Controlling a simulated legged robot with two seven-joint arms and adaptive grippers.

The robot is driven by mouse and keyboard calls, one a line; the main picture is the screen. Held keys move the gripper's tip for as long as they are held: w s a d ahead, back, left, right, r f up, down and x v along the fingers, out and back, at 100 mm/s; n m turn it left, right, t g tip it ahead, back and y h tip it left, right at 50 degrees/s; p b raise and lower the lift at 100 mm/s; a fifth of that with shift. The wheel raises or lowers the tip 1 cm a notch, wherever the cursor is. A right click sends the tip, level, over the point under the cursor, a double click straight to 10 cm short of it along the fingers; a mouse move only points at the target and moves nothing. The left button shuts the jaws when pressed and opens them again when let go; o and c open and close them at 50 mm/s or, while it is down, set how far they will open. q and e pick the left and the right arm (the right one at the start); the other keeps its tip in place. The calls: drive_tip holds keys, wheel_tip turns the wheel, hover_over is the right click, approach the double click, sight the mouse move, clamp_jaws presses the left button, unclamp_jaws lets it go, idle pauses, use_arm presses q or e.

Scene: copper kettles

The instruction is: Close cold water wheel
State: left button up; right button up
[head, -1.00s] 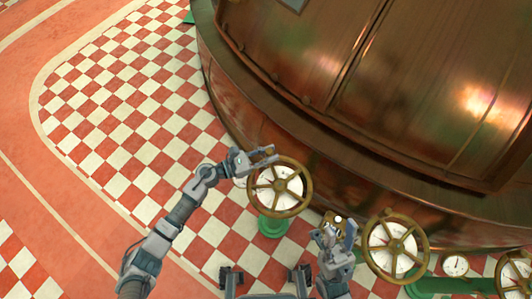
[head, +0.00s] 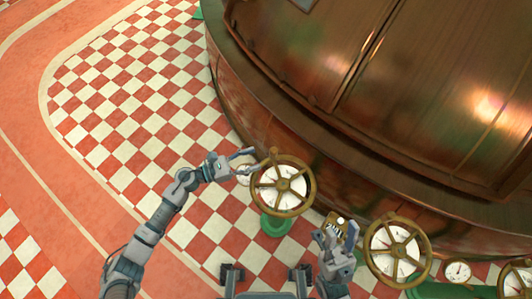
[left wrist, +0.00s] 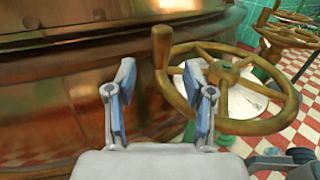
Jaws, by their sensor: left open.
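The nearest brass handwheel (head: 309,188), over a white dial, stands on a green base at the centre of the head view. I cannot read which wheel is the cold water one. Its upright handle (head: 273,156) is on the upper left rim. My left gripper (head: 248,161) is open just left of this handle. In the left wrist view the handle (left wrist: 162,50) stands ahead between the spread fingers, and the wheel (left wrist: 285,108) extends to the right, partly hidden by one finger. My right gripper (head: 335,238) is open and empty, between this wheel and the second one.
A second brass wheel (head: 397,251) and a small gauge (head: 457,271) are to the right, with another wheel (head: 515,280) at the edge. The large copper kettle (head: 400,90) rises behind the wheels. Open checkered floor (head: 130,120) lies to the left.

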use_arm(q)
drive_tip(key=shift+v, duration=1.7)
